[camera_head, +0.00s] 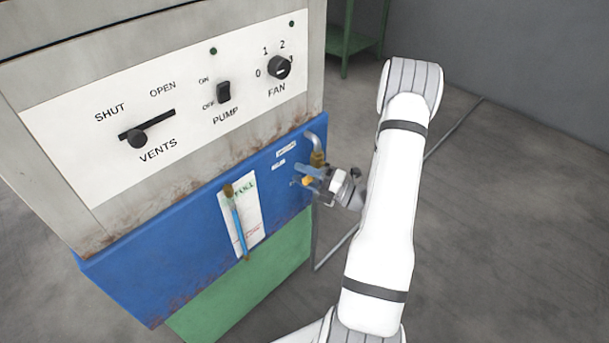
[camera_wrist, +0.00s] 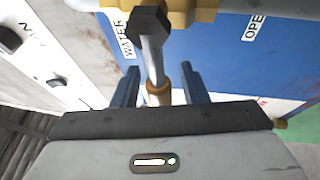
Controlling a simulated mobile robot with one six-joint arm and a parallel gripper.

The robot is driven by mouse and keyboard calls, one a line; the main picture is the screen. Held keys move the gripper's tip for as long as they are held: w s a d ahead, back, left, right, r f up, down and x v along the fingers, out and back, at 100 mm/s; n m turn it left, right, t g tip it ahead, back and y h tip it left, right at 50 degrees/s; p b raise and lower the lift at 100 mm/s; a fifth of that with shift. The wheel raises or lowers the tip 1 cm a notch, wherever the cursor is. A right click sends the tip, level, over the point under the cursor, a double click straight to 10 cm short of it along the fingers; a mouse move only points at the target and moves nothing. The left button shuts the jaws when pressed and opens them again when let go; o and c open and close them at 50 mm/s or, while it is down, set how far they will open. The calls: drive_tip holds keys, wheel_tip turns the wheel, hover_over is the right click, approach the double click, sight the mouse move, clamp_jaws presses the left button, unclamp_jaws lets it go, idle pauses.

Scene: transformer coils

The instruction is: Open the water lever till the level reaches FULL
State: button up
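The water valve's lever (camera_wrist: 153,60) is a pale bar running from a dark hex nut on brass fittings, beside a WATER label in the wrist view. My gripper (camera_wrist: 158,78) has its two blue fingers apart on either side of the lever, with visible gaps. In the head view my gripper (camera_head: 304,176) is at the valve, partly covering it, under the brass and grey pipe (camera_head: 317,150). The level gauge (camera_head: 239,226) is a slanted tube on a white plate with FULL near its top. Blue shows along most of the tube; the exact level is too small to tell.
The grey cabinet panel (camera_head: 85,140) above carries a VENTS slider (camera_head: 137,138), a PUMP switch (camera_head: 223,92) and a FAN knob (camera_head: 279,67). An OPEN label (camera_wrist: 254,27) shows on the blue front. A green stand (camera_head: 350,42) is behind.

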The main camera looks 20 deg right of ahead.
drive_tip(key=shift+c, duration=0.2)
clamp_jaws()
